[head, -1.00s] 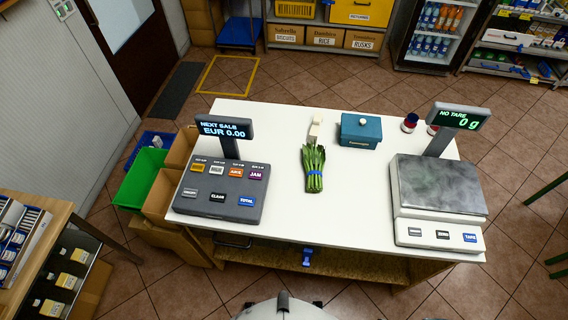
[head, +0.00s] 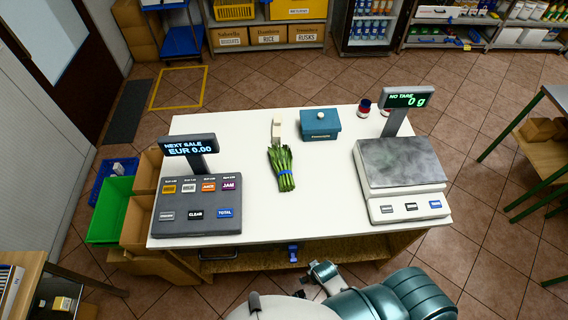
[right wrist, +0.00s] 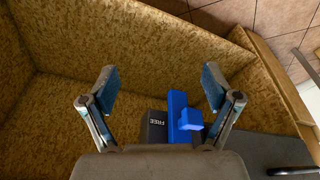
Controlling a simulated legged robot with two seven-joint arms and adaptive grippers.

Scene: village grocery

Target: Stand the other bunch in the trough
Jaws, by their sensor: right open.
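A green bunch of stalks with a blue band (head: 283,168) lies on the white counter, left of its middle, against a small pale block (head: 276,128). I cannot make out a trough or a second bunch in these views. My right arm shows at the bottom of the head view, in front of the counter and below its top. In the right wrist view my right gripper (right wrist: 160,88) is open and empty, facing a chipboard compartment. A blue fitting (right wrist: 183,117) and a dark block marked FREE (right wrist: 157,126) show between and beyond its fingers. My left gripper is not in view.
On the counter stand a till (head: 197,200) at the left, a scale (head: 402,163) at the right, a teal box (head: 320,124) and small jars (head: 364,107) at the back. A green crate (head: 108,210) is left of the counter. The counter's front middle is clear.

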